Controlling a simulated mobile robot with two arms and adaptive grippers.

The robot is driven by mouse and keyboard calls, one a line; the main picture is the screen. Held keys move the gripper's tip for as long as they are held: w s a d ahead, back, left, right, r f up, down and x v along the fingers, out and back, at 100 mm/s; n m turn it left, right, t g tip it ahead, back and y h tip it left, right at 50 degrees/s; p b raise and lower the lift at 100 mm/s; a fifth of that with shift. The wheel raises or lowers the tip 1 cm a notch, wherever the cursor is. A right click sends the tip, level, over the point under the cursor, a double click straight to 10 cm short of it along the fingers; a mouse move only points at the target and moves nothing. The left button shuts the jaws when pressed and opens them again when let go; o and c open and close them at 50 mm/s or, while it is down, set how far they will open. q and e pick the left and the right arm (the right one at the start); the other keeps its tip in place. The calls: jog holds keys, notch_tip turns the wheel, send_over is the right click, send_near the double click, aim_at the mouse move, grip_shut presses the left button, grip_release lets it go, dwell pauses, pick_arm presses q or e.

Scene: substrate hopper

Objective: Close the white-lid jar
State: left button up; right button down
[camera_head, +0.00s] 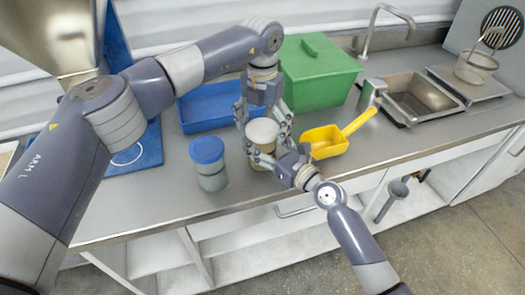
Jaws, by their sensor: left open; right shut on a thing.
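The white-lid jar (261,135) stands upright near the front edge of the counter, with its white lid on top. I cannot tell whether the lid is tight. My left gripper (263,117) comes down from above, open, with its fingers on either side of the lid. I cannot tell whether they touch it. My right gripper (271,160) comes from the front right and is shut on the jar's body below the lid. The fingers hide much of the body.
A blue-lid jar (209,166) stands close on the left. A yellow scoop (325,142) lies on the right. A blue tray (207,108) and a green lidded box (318,75) are behind. A sink (424,96) is further right. The counter's front edge (190,219) is near.

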pick_arm(q)
jog(key=shift+c, duration=0.3)
jog(key=c, duration=1)
jog(key=shift+c, duration=0.2)
jog(key=o, duration=1.3)
jog(key=shift+c, duration=0.2)
notch_tip(320, 180, up, 12)
